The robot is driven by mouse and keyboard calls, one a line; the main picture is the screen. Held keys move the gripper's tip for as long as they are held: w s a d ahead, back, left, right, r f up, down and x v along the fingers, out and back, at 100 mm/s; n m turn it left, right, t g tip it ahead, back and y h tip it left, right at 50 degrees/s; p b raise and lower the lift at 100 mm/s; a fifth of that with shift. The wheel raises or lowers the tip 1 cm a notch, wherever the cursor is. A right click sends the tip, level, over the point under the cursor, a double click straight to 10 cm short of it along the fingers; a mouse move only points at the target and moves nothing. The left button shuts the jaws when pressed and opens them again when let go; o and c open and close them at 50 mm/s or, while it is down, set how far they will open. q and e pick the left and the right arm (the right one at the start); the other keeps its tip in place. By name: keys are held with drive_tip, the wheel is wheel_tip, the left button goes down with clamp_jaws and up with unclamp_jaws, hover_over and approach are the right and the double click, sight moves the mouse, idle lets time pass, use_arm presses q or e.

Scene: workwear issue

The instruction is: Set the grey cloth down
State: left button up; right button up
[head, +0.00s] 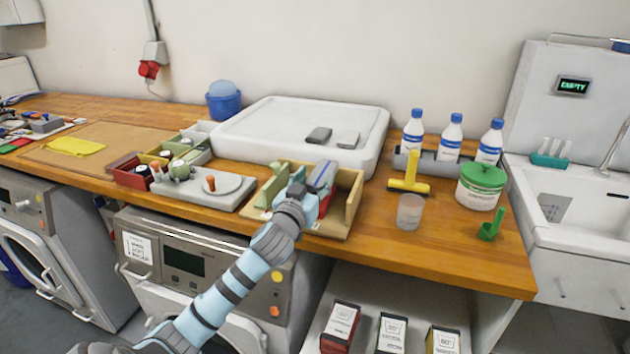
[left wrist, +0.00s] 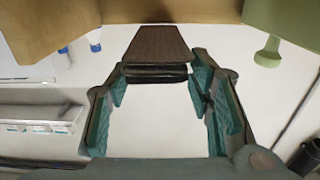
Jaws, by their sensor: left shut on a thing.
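In the left wrist view the cloth (left wrist: 158,50) looks dark brown and layered, between the fingertips of the gripper (left wrist: 158,85). I cannot tell whether it touches the box. My right gripper is not in view.
Left of the box stand a grey board (head: 232,194) with a small handled tool and several coloured bins (head: 128,173). To the right are a yellow tool (head: 409,183), a clear cup (head: 410,212) and a green-lidded tub (head: 481,190). The white tray has much bare surface.

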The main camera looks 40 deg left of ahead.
use_arm(q)
drive_tip(key=o, duration=1.1)
drive_tip(key=shift+r, duration=0.15)
drive_tip(key=shift+r+p, duration=0.65)
drive_tip(key=v, duration=1.2)
drive_tip(key=shift+f, duration=0.3)
